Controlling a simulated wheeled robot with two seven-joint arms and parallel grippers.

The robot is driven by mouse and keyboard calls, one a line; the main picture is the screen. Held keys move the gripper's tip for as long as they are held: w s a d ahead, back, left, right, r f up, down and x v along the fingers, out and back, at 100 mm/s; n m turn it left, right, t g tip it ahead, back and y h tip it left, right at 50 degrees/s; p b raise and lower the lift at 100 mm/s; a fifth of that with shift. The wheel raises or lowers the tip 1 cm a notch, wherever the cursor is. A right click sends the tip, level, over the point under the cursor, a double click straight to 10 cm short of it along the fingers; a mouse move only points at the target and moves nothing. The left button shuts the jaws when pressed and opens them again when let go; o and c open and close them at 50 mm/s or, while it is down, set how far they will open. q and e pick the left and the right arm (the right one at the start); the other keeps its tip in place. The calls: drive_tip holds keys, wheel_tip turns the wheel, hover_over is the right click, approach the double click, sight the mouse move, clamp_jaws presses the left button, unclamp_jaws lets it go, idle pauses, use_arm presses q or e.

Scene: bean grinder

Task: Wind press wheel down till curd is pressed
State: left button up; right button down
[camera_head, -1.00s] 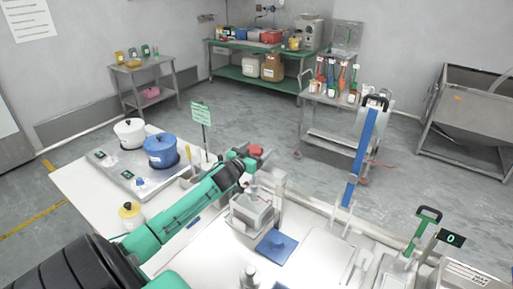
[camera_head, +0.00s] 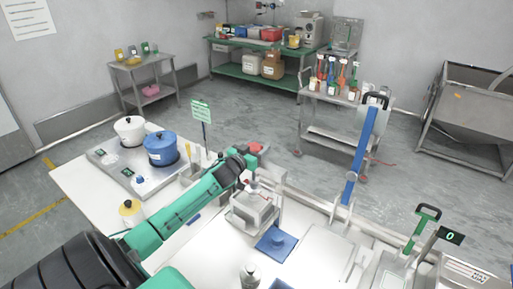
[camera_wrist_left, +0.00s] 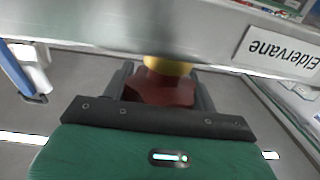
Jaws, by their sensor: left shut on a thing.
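The press (camera_head: 254,210) is a pale box-shaped frame standing on the white table, with an upright behind it. Its red wheel (camera_head: 256,148) is at the top. My left gripper (camera_head: 250,158) reaches in from the left and is shut on the red wheel. In the left wrist view the wheel (camera_wrist_left: 158,88) sits between the two dark fingers, with a yellow hub (camera_wrist_left: 168,66) beyond it. The curd inside the press cannot be made out. My right gripper is not in view.
A blue square plate with a knob (camera_head: 276,240) lies in front of the press. A white pot (camera_head: 130,130) and a blue pot (camera_head: 161,150) stand on a steel plate at left. A yellow-topped jar (camera_head: 131,211) stands near my left arm. A blue post (camera_head: 367,150) rises at right.

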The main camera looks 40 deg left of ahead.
use_arm(q)
drive_tip(key=shift+m+h, duration=0.5)
drive_tip(key=shift+h, duration=0.3)
drive_tip(key=shift+m+h, duration=0.6)
drive_tip(key=shift+h, duration=0.4)
drive_tip(key=shift+d+m+h, duration=0.15)
drive_tip(key=shift+m+h, duration=0.65)
drive_tip(key=shift+h, duration=0.3)
drive_tip(key=m+h+b, duration=0.1)
drive_tip(key=h, duration=0.1)
drive_tip(key=m+g+h+b, duration=0.1)
drive_tip(key=h, duration=0.1)
drive_tip(key=m+g+h+b, duration=0.1)
drive_tip(key=m+h, duration=0.1)
drive_tip(key=shift+s+d, duration=0.1)
drive_tip(key=shift+d, duration=0.25)
drive_tip(key=shift+s+d+m+g+h+b, duration=0.1)
drive_tip(key=shift+d+m+g+h+b, duration=0.05)
drive_tip(key=shift+m+g+h+b, duration=0.85)
drive_tip(key=shift+s+d+m+g+h+b, duration=0.1)
drive_tip(key=shift+d+m+g+h+b, duration=0.05)
drive_tip(key=shift+m+g+h+b, duration=0.8)
drive_tip(key=shift+h, duration=0.35)
drive_tip(key=o, duration=1)
